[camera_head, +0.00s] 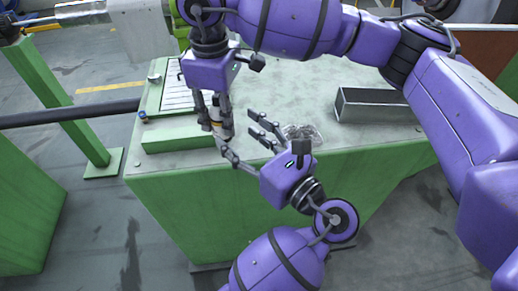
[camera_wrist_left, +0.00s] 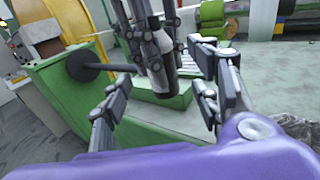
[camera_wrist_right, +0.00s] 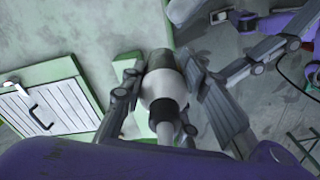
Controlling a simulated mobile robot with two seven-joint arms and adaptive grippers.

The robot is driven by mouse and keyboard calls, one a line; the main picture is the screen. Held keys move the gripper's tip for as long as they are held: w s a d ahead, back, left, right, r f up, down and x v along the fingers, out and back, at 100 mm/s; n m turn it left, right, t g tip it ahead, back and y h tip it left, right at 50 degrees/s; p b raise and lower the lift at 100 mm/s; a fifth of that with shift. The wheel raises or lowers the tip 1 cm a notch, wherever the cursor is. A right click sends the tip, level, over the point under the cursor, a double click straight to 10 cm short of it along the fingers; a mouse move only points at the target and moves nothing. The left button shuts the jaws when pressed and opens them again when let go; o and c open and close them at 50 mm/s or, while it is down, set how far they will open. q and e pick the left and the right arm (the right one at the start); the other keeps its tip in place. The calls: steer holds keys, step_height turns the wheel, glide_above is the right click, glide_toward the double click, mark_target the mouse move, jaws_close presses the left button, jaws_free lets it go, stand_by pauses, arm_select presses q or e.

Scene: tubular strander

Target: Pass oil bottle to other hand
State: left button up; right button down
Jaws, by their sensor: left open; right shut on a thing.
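The oil bottle (camera_head: 217,127) is held in my right gripper (camera_head: 218,108), which points down beside the green machine's table corner. In the right wrist view the bottle (camera_wrist_right: 163,88) has a pale body, a narrow spout towards the camera and a dark far end, with fingers on both sides. My left gripper (camera_head: 243,141) is open and empty, below and to the right of the bottle. In the left wrist view the bottle (camera_wrist_left: 157,55) hangs ahead, in the gap between the spread left fingers. I cannot tell whether they touch it.
The green table (camera_head: 290,85) lies behind the grippers. It bears a grey open metal box (camera_head: 372,106), a clear crumpled item (camera_head: 303,133) and a slatted white panel (camera_head: 177,92). A dark bar (camera_head: 70,114) runs in from the left. My right arm spans the upper right.

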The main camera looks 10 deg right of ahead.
arm_select(q)
steer(key=shift+x, duration=2)
steer(key=shift+c, duration=0.3)
steer(key=c, duration=1.1)
steer(key=shift+c, duration=1)
arm_select(e)
steer(key=c, duration=1.3)
jaws_free()
